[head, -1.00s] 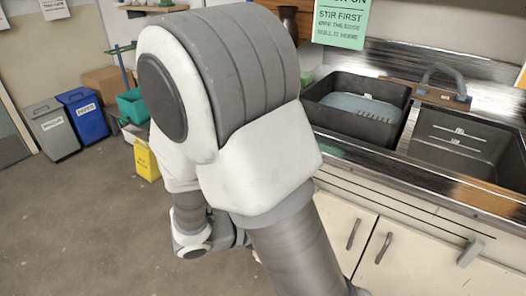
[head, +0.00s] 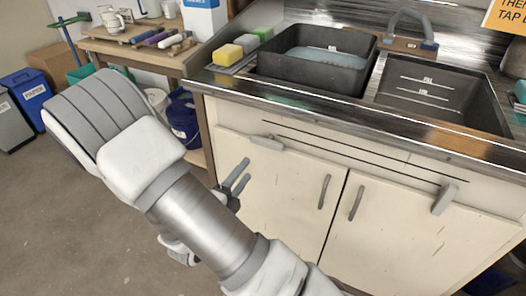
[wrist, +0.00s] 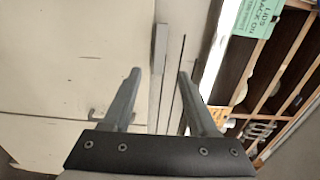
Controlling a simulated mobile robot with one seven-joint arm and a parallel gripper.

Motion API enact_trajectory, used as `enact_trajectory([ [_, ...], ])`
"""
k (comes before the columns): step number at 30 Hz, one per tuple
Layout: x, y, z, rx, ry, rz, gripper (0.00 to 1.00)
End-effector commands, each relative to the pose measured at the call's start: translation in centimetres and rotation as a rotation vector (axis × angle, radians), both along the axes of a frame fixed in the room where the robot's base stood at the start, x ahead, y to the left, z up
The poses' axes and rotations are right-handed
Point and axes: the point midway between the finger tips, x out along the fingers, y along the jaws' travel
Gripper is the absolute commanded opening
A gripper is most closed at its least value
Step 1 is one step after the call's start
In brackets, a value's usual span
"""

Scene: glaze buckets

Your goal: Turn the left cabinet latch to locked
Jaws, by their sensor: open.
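The left cabinet latch (head: 267,142) is a small grey bar near the top left of the cabinet front. It lies lengthwise, parallel to the grooves beside it. It also shows in the wrist view (wrist: 159,48), beyond my fingertips and between their lines. My gripper (head: 243,171) is open and empty, in front of the left door and just below and left of that latch in the head view. In the wrist view the two fingers (wrist: 160,73) stand apart with nothing between them. I see no contact with the latch.
The right latch (head: 445,200) hangs crosswise to the grooves. Two door handles (head: 324,192) (head: 356,203) sit by the middle seam. The steel counter edge (head: 340,117) juts above the doors. A blue tub (head: 184,118) and wooden shelf stand left of the cabinet.

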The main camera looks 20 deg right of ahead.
Motion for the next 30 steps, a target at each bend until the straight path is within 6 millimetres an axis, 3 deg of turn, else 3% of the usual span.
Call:
enact_trajectory([
  [7,3.4,-4.6,-0.3,0.002,-0.004,-0.006,0.59],
  [15,6.1,-7.9,-0.2,0.003,-0.002,-0.004,0.59],
  [29,6.9,-8.9,0.0,0.002,-0.001,-0.001,0.59],
  [30,6.9,-8.9,0.0,0.002,-0.001,-0.001,0.52],
])
